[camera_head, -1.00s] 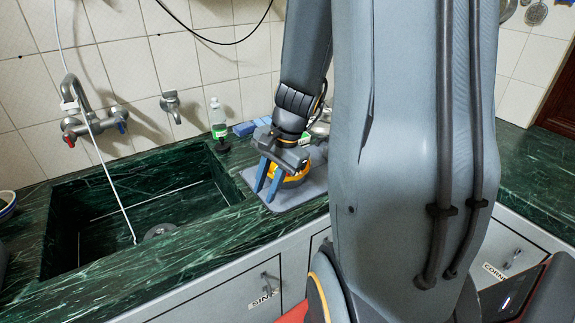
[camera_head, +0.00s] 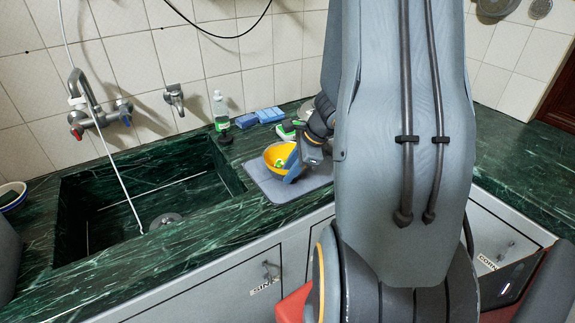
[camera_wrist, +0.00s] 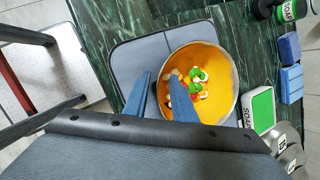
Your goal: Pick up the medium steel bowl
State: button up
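A round bowl (camera_head: 277,154) with an orange inside sits on a grey mat. In the wrist view this bowl (camera_wrist: 218,62) shows a steel-coloured rim and several small green, white and orange pieces inside. My gripper (camera_wrist: 160,90) is open, its blue fingers apart. One finger overlaps the bowl's inside and the other is outside its near-left rim; I cannot tell whether they touch it. In the head view my gripper (camera_head: 293,167) is at the bowl's right front. Shiny metal ware (camera_wrist: 290,150) is partly cut off at the wrist view's lower right; its sizes are unclear.
The mat (camera_head: 262,183) lies on the green counter, right of the sunken sink (camera_head: 150,190). A soap bottle (camera_head: 221,112), blue sponges (camera_head: 260,117) and a green-and-white soap box (camera_wrist: 259,109) stand behind or beside the bowl. The tap (camera_head: 95,110) is at left.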

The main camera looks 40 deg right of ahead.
jog(key=shift+x, duration=0.75)
jog(key=shift+c, duration=0.4)
grip_shut()
jog(key=shift+r, duration=0.1)
